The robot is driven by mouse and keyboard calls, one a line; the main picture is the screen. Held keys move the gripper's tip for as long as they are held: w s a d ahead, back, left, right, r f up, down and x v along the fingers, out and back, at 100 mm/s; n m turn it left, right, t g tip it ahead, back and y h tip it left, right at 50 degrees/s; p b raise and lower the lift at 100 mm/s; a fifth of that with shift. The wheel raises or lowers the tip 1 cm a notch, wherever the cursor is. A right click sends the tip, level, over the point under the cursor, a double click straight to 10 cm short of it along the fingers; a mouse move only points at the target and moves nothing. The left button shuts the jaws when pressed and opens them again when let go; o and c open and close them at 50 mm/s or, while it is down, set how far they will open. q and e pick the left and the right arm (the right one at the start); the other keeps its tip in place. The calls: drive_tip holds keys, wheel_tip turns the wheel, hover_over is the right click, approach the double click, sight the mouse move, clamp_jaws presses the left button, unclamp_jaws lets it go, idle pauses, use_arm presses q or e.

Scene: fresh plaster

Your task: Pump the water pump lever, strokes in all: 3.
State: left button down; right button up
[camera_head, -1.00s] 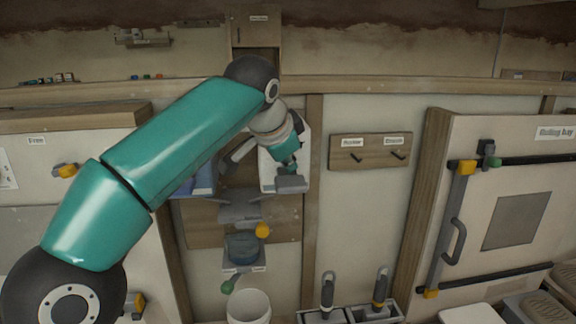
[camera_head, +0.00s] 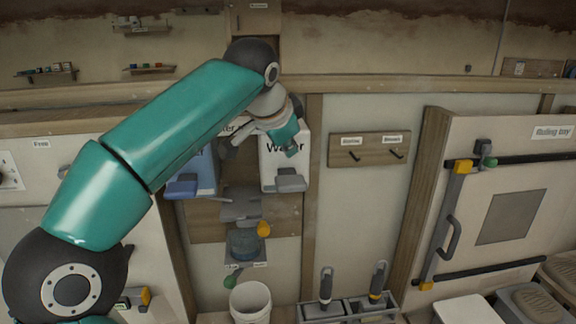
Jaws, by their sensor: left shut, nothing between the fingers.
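A white box lettered as the water pump (camera_head: 270,170) hangs on the wall panel, with my gripper hiding part of its word. A grey lever pad (camera_head: 290,181) sticks out at its lower front. My left arm reaches in from the left, and my left gripper (camera_head: 292,150) is shut and empty in front of the box, just above the lever. A gap seems to show between fingertips and lever. My right gripper is not in view.
A blue dispenser with a blue pad (camera_head: 181,188) hangs just left of the pump, partly behind my arm. Below are a grey tray (camera_head: 240,208), a clear bluish vessel (camera_head: 243,242) and a white bucket (camera_head: 250,301). A peg board (camera_head: 370,150) and a tool holder (camera_head: 348,309) are to the right.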

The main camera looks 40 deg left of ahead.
sight(288, 176)
use_arm(q)
drive_tip(key=shift+r, duration=0.55)
drive_tip(key=shift+w+r, duration=0.15)
drive_tip(key=shift+r, duration=0.7)
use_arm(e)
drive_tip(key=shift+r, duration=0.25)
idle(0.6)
use_arm(q)
drive_tip(key=shift+s, duration=0.2)
drive_tip(key=r, duration=0.3)
drive_tip(key=shift+w+a+r, duration=0.1)
drive_tip(key=shift+w+r, duration=0.1)
drive_tip(key=shift+r, duration=0.15)
drive_tip(key=shift+f, duration=0.1)
